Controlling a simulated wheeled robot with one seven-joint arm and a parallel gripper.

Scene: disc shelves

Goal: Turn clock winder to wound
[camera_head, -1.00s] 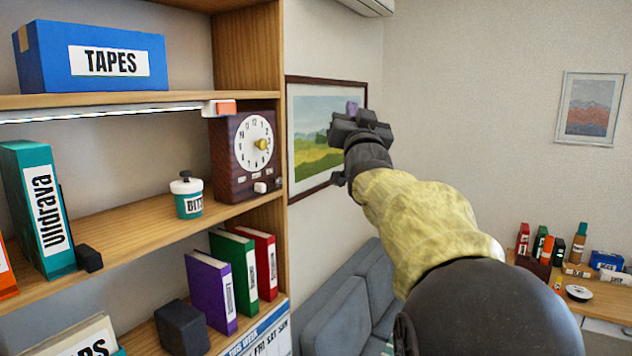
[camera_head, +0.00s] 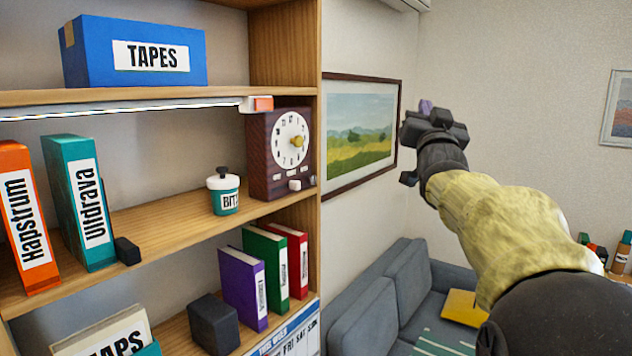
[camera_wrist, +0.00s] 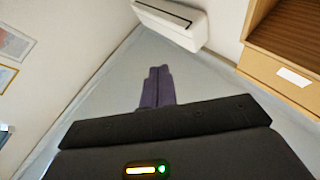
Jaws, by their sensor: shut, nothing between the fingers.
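The clock (camera_head: 264,165) is a dark wooden box on the middle shelf, at its right end. Its white dial (camera_head: 290,142) faces right of the camera, and a round yellow winder knob (camera_head: 297,141) sits near the dial's centre. I cannot read the winder's markings. My gripper (camera_head: 425,106) is raised to the right of the shelf, in front of the wall and apart from the clock. In the wrist view its purple fingers (camera_wrist: 157,88) are together with nothing between them, pointing toward the ceiling area.
A white and teal jar (camera_head: 224,195) stands left of the clock. A light bar with an orange-ended block (camera_head: 262,104) runs above, under the upper shelf. A framed picture (camera_head: 360,125) hangs on the wall between shelf and gripper. A grey sofa (camera_head: 380,295) stands below.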

